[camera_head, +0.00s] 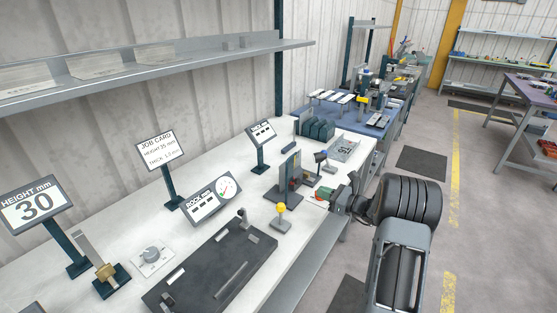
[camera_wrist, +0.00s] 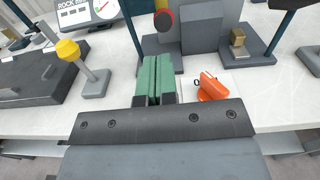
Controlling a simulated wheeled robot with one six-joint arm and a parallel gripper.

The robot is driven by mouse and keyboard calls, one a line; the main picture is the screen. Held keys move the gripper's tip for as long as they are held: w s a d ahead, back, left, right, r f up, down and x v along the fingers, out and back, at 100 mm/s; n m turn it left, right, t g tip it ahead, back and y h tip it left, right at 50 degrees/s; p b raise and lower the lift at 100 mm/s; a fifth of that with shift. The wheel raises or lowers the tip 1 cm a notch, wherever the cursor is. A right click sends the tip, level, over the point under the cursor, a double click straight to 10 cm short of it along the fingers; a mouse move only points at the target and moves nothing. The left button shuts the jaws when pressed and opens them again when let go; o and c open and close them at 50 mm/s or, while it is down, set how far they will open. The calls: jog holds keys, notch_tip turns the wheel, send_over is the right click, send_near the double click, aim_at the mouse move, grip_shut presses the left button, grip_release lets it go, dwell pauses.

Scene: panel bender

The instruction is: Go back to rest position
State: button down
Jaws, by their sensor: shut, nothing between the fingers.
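My gripper (camera_head: 326,198) is at the front edge of the white workbench (camera_head: 110,205), to the right of the yellow-knobbed post. In the wrist view its green fingers (camera_wrist: 154,76) are together with nothing between them, pointing at a grey machine base. My arm reaches in from the lower right in the head view. The fingertips are small and partly hidden there.
A grey upright device (camera_head: 291,175) stands beside my gripper. The yellow-knobbed post (camera_head: 281,216) and a dark plate (camera_head: 215,270) are to its left. Signs stand along the back, below a wall shelf (camera_head: 150,72). Open floor (camera_head: 470,225) lies to the right.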

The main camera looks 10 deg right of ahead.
jog(key=s+a+r+n+g+h, duration=0.25)
jog(key=s+a+n+g, duration=0.25)
jog(key=s+a+n, duration=0.25)
jog(key=s+a+r+n+g+h, duration=0.1)
jog(key=s+a+r+n+g, duration=0.35)
jog(key=s+a+n, duration=0.3)
jog(key=s+d+r+n+h, duration=0.1)
jog(key=s+n+h, duration=0.7)
jog(key=s+n, duration=0.4)
jog(key=shift+s+d+h, duration=0.2)
jog(key=shift+s+h, duration=0.15)
jog(key=shift+s, duration=0.05)
